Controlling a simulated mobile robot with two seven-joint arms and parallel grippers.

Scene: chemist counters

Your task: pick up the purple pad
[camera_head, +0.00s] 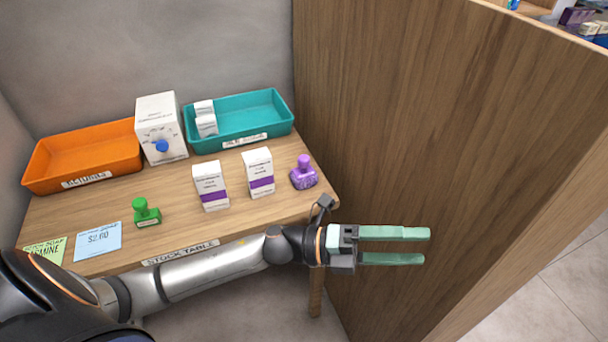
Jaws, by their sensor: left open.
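A purple stamp-like object (304,178) with a round knob on top stands at the right end of the stock table. It is the only wholly purple thing on the table; I cannot tell whether a separate pad lies under it. My left gripper (427,247) is open and empty, its two pale green fingers pointing right. In the picture it is below and to the right of the purple object, past the table's right end and in front of the wooden panel. My right gripper is not in view.
On the stock table (100,190) are two white boxes with purple bands (211,186) (258,173), a green stamp (146,213), an orange tray (85,160), a teal tray (240,120) and a white box with a blue dot (160,125). A tall wooden panel (420,110) stands right.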

